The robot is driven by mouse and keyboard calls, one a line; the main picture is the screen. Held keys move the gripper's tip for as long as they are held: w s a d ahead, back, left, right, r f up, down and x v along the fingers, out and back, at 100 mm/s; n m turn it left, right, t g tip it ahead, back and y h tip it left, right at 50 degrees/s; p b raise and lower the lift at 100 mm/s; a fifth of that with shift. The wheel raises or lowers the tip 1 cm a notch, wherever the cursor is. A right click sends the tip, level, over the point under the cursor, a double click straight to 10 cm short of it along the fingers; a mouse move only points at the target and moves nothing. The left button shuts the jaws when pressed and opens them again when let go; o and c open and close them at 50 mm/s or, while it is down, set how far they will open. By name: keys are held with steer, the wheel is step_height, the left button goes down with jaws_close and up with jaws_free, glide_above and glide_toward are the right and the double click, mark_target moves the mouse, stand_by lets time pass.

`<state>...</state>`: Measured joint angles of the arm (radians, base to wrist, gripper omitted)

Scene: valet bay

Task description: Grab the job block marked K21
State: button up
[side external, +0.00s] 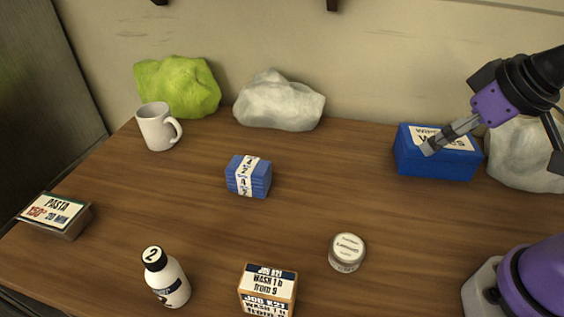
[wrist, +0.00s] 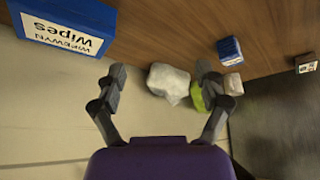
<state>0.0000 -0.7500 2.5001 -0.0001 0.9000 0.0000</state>
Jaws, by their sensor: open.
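The job block (side external: 267,290) stands at the front edge of the table in the side view, cut off by the bottom of the picture. It is tan with white and dark labels reading "JOB K21", "WASH 1 h", "from 9". My gripper (side external: 430,151) is at the right, in front of or above the blue wipes box, well away from the block. In the wrist view my gripper (wrist: 160,85) shows two spread fingers with nothing between them. The job block is not seen in the wrist view.
A white bottle marked 2 (side external: 167,278) and a small jar (side external: 347,252) flank the block. A blue banded stack (side external: 248,177), mug (side external: 157,127), pasta box (side external: 55,216) and wipes box (side external: 437,165) stand around. Green (side external: 177,87) and pale (side external: 279,101) lumps line the wall.

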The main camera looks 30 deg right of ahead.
steer(key=n+g+y, duration=0.2)
steer(key=n+y, duration=0.1)
steer(key=n, duration=0.6)
glide_above(281, 281)
steer(key=s+d, duration=0.1)
steer(key=d, duration=0.1)
step_height(281, 281, down, 7)
steer(key=shift+s+a+f, duration=0.1)
steer(key=shift+g, duration=0.3)
steer(key=x, duration=0.4)
steer(key=shift+a+f, duration=0.25)
steer(key=x, duration=0.5)
steer(key=shift+s+a+f, duration=0.1)
steer(key=shift+a+f, duration=0.15)
steer(key=shift+f, duration=0.05)
steer(key=c, duration=1.3)
